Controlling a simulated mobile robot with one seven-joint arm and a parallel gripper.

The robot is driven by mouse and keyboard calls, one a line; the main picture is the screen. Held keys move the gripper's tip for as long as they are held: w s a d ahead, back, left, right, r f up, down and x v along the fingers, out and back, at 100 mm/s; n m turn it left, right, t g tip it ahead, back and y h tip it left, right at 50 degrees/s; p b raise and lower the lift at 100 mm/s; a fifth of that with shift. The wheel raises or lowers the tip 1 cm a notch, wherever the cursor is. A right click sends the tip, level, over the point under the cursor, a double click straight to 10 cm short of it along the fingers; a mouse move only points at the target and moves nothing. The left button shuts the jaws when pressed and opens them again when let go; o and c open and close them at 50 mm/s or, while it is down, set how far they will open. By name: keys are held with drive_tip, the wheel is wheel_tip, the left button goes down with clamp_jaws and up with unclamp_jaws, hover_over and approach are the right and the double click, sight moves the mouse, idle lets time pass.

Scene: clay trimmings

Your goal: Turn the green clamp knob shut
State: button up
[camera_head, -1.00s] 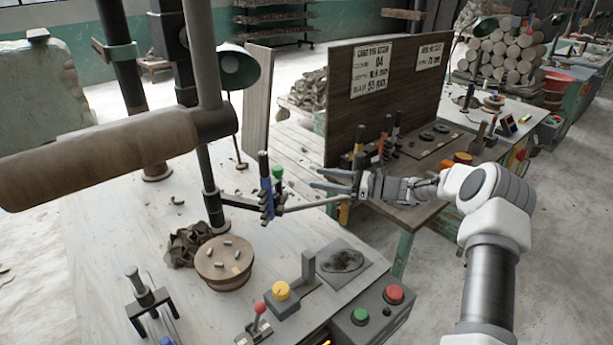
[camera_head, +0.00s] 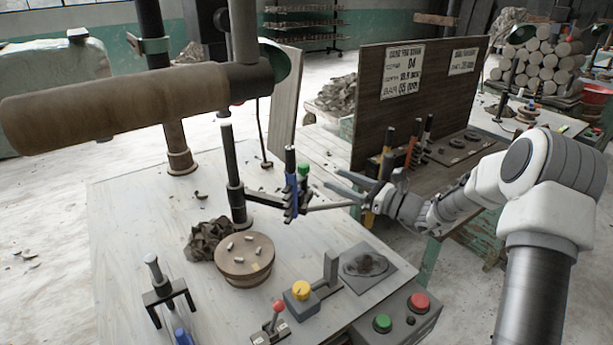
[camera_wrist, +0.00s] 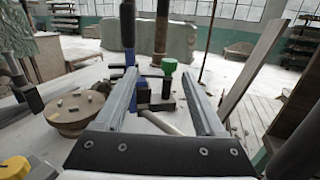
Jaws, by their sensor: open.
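The green clamp knob (camera_head: 304,168) sits at the clamp (camera_head: 291,190), beside a blue upright tool with a black top, above the worktable. In the wrist view the green knob (camera_wrist: 168,66) stands ahead, between my two fingers in the picture and beyond their tips. The clamp's dark body (camera_wrist: 152,97) is under it. My gripper (camera_head: 340,190) is open and empty, to the right of the knob in the head view, fingers pointing at it. It also shows in the wrist view (camera_wrist: 160,78). No contact with the knob is visible.
A round wooden stand (camera_head: 245,262) with small clay pieces is at the left. A yellow knob (camera_head: 301,290), a red-topped lever (camera_head: 279,305) and a button box (camera_head: 400,315) line the near side. A dark board (camera_head: 415,95) stands behind my arm.

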sight(307, 170)
drive_tip(key=s+d+f+m+t+h+b, duration=0.1)
drive_tip(key=s+f+m+t+h+b, duration=0.15)
drive_tip(key=s+h, duration=0.2)
drive_tip(key=shift+m+t, duration=0.35)
drive_tip(key=shift+t, duration=0.1)
drive_tip(key=x, duration=1.1)
drive_tip(key=r+x, duration=0.1)
drive_tip(key=x, duration=0.5)
drive_tip(key=shift+b, duration=0.3)
drive_tip(key=shift+c, duration=0.2)
drive_tip(key=shift+d, duration=0.1)
clamp_jaws()
